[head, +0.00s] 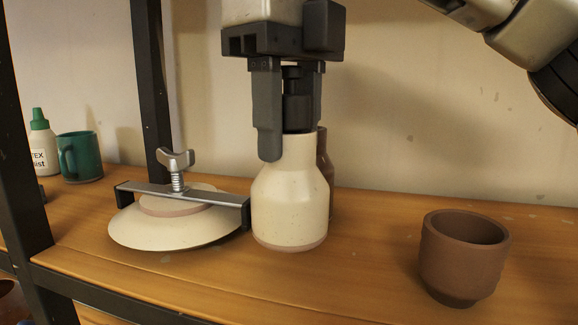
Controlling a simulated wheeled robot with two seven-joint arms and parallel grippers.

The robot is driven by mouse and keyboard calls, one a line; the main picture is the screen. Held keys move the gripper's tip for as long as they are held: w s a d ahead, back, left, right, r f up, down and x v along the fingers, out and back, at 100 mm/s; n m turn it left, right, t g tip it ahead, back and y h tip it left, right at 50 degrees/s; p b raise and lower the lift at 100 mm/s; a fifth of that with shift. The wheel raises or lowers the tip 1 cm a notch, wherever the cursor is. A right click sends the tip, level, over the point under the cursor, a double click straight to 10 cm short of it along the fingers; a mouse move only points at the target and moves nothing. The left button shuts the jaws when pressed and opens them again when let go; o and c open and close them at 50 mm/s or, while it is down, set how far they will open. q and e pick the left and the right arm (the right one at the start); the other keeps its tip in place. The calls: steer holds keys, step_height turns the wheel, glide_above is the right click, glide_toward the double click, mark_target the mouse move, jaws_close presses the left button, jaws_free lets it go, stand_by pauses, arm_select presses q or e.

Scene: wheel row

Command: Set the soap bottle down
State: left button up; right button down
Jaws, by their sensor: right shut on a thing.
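The soap bottle (290,205) is cream and speckled, with a wide body, a narrower neck and a dark top. It is upright at the middle of the wooden shelf (370,265). My right gripper (293,125) points down from above and is shut on the bottle's top, with one finger in front of the neck. The bottle's base is at or very close to the shelf; I cannot tell if it bears on it. My left gripper is not in view.
A cream wheel-like disc (150,230) with a metal clamp bar (185,193) stands close left of the bottle. A brown vessel (326,175) is partly hidden behind it. A brown cup (463,255) stands right. A green mug (82,157) and white bottle (42,145) stand far left, beyond black posts.

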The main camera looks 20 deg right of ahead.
mark_target(289, 167)
steer(key=shift+f, duration=1.95)
steer(key=c, duration=0.8)
jaws_free()
steer(key=shift+f, duration=0.15)
steer(key=shift+c, duration=0.2)
step_height(289, 167, up, 12)
steer(key=shift+r, duration=0.2)
steer(key=shift+f, duration=0.1)
